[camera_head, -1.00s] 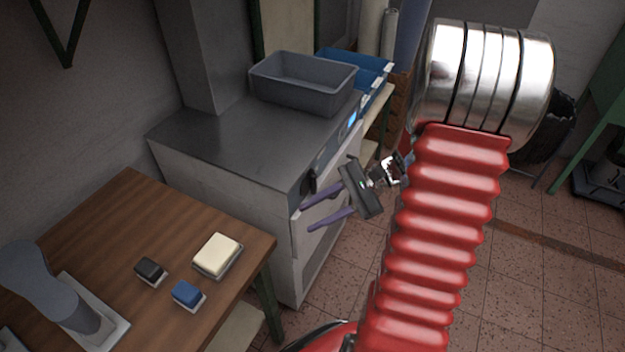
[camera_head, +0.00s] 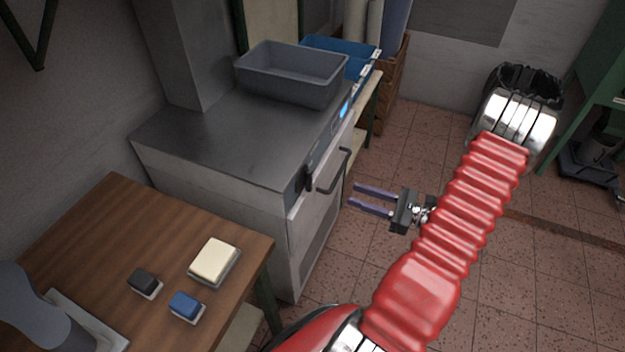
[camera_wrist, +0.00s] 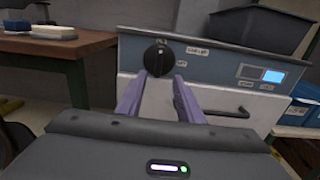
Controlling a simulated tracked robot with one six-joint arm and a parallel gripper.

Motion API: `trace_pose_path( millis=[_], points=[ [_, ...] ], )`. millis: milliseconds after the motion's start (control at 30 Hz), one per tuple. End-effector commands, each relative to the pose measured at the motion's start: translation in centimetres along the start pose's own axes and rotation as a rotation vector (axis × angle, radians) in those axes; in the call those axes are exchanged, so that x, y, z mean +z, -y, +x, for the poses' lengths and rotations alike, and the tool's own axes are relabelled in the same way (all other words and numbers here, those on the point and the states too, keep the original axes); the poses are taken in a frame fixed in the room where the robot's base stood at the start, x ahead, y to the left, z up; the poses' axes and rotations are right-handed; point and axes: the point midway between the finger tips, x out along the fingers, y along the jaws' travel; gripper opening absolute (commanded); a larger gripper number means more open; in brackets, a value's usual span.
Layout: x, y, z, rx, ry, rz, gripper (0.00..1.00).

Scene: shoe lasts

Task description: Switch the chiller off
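The chiller (camera_head: 225,150) is a metal-topped cabinet with a white front door and a blue-grey control panel, which faces the wrist camera (camera_wrist: 215,72). Its black rotary knob (camera_wrist: 158,58) sits at the panel's left with small labels beside it, and shows at the front corner in the head view (camera_head: 309,179). A lit blue display (camera_wrist: 273,76) is at the panel's right. My gripper (camera_head: 355,195) is open and empty, apart from the chiller front. In the wrist view its purple fingers (camera_wrist: 157,97) appear below and around the knob's lower part, not touching it.
A grey bin (camera_head: 290,75) stands on the chiller top, with blue bins (camera_head: 345,50) behind. The door handle (camera_head: 334,170) juts out below the panel. A wooden table (camera_head: 120,225) with brushes stands at the left.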

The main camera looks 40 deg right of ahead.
Motion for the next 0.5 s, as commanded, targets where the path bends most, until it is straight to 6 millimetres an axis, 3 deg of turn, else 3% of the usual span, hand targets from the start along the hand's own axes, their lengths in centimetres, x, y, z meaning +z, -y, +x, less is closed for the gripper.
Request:
trace_pose_path(
  millis=[500],
  points=[
    [0.0, -0.1, 1.1, 0.010, 0.000, 0.000, 0.34]
  ],
)
